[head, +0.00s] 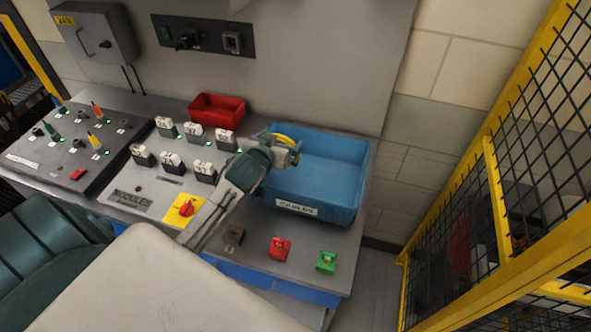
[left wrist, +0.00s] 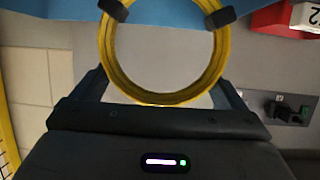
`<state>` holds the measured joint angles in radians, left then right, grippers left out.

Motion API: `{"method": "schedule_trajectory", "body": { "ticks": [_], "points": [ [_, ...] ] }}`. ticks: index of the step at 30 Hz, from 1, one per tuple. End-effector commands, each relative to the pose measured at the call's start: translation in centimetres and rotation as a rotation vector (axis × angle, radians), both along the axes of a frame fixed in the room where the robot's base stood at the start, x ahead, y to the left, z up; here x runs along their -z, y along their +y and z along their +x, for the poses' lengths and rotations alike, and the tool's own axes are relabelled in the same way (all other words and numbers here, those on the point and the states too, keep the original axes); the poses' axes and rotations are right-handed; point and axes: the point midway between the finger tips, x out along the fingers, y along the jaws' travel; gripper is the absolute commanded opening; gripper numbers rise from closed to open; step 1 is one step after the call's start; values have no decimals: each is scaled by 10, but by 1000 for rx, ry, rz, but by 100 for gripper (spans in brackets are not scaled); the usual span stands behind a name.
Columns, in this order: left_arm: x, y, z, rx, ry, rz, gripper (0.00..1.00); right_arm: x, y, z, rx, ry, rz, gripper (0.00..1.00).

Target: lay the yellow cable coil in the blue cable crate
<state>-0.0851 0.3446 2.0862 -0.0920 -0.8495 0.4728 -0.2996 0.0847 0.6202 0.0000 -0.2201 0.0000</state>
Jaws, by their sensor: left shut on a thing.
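The blue cable crate (head: 335,205), with a "CABLES" label on its front, stands at the right end of the bench. No contents show in the visible part of its inside. My left gripper (head: 294,150) is over the crate's left part and is shut on the yellow cable coil (head: 284,138). Most of the coil is hidden behind the gripper in the head view. In the left wrist view the coil (left wrist: 112,68) is a ring held at the two fingertips (left wrist: 167,14), with blue crate surface (left wrist: 165,10) behind it. My right gripper is not in view.
A red bin (head: 217,108) stands at the back, left of the crate. Several white modules (head: 172,160) and a switch panel (head: 75,140) lie left. Red (head: 280,248) and green (head: 326,261) buttons sit in front. A yellow-framed mesh fence (head: 500,200) stands right.

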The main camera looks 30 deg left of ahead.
Motion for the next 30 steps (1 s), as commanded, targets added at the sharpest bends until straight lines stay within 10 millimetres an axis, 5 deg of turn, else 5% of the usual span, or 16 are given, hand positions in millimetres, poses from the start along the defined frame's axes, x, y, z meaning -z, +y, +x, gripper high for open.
{"method": "schedule_trajectory", "body": {
  "ticks": [17, 29, 30],
  "points": [
    [76, 0, 0, -1, 3, -1, 67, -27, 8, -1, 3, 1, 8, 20],
    [84, 0, 0, 0, 0, 0, 67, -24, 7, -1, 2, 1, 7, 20],
    [83, 0, 0, 0, 0, 0, 100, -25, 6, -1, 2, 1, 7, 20]
  ]
}}
